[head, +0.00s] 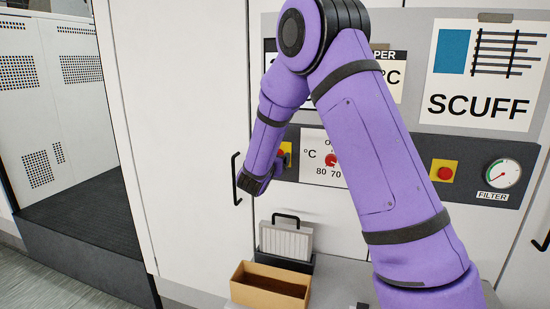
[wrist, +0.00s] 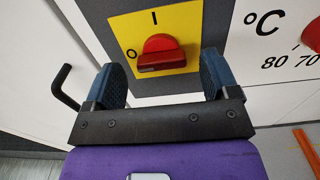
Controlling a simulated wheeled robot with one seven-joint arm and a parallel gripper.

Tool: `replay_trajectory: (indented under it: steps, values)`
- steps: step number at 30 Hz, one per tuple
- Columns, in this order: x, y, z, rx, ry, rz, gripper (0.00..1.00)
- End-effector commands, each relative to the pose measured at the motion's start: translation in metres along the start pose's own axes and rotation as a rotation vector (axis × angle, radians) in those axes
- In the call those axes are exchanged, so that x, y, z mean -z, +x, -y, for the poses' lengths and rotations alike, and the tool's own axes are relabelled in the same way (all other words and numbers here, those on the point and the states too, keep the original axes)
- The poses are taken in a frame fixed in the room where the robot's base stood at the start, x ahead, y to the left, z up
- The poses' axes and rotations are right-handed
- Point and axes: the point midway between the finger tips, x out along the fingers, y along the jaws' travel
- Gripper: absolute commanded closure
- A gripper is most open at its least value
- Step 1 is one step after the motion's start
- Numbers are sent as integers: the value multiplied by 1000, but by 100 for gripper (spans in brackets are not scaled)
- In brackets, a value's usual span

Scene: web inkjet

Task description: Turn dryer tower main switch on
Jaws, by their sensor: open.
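The main switch is a red rotary knob (wrist: 162,52) on a yellow plate (wrist: 190,20) marked O at the left and I at the top. The knob's bar lies about level, in line with the O. My gripper (wrist: 163,68) is open, with one blue-padded finger on each side of the knob in the wrist view. Nothing is between the fingers that I can see held, and I cannot tell whether they touch the knob. In the head view my gripper (head: 262,180) is in front of the panel and hides much of the yellow plate (head: 288,148).
A temperature dial (head: 332,160) is right of the switch. Further right are a red button on yellow (head: 445,173) and a filter gauge (head: 501,174). A black door handle (head: 237,180) is close left. Below are a cardboard box (head: 270,288) and a filter holder (head: 286,240).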

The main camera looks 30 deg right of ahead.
Motion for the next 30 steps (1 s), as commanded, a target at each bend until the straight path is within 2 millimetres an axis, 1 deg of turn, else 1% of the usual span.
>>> replay_trajectory:
  steps: [1,5,13,14,15,20,21,30]
  values:
    - [0,5,0,1,1,0,19]
    - [0,11,1,1,0,1,19]
    - [0,12,0,0,0,1,19]
    - [0,12,0,0,1,1,21]
    - [0,12,0,0,1,1,31]
    - [0,12,0,0,1,1,67]
    - [0,12,0,0,1,1,68]
    - [0,12,0,0,36,0,68]
